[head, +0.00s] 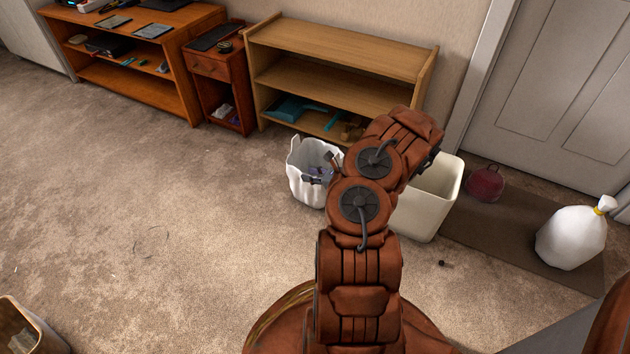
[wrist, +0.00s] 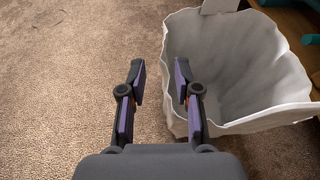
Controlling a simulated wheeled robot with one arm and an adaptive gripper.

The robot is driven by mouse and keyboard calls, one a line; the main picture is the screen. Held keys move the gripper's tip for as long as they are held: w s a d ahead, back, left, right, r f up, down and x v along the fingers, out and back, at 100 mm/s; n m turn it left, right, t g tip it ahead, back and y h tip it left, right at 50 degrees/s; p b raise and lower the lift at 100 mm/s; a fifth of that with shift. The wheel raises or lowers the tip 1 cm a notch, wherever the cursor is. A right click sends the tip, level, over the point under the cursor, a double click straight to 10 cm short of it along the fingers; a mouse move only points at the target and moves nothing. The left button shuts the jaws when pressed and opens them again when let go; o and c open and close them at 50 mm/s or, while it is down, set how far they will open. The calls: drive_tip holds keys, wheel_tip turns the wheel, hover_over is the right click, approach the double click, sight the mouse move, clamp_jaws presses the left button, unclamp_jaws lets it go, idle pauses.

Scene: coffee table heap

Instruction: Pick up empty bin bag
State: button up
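The empty bin bag (head: 306,188) is a white, wavy-rimmed, open-topped bag standing on the carpet in front of the light wooden shelf. In the wrist view the bag (wrist: 240,60) fills the right side, its mouth open and its inside bare. My gripper (head: 318,177) is at the bag's mouth in the head view, partly hidden by my arm. In the wrist view my gripper (wrist: 160,78) is open, with purple pads apart. The bag's left edge shows between the fingertips, closer to the right finger. I cannot tell whether they touch.
A cream bin (head: 438,205) stands right of my arm. A full, tied white bag (head: 570,238) and a dark red item (head: 485,183) lie on the brown mat (head: 470,225). The light wooden shelf (head: 340,50) is close behind the bag. Carpet to the left is mostly clear.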

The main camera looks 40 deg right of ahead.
drive_tip(key=shift+b+x, duration=0.75)
drive_tip(key=shift+x, duration=1.1)
drive_tip(key=shift+d, duration=0.15)
clamp_jaws()
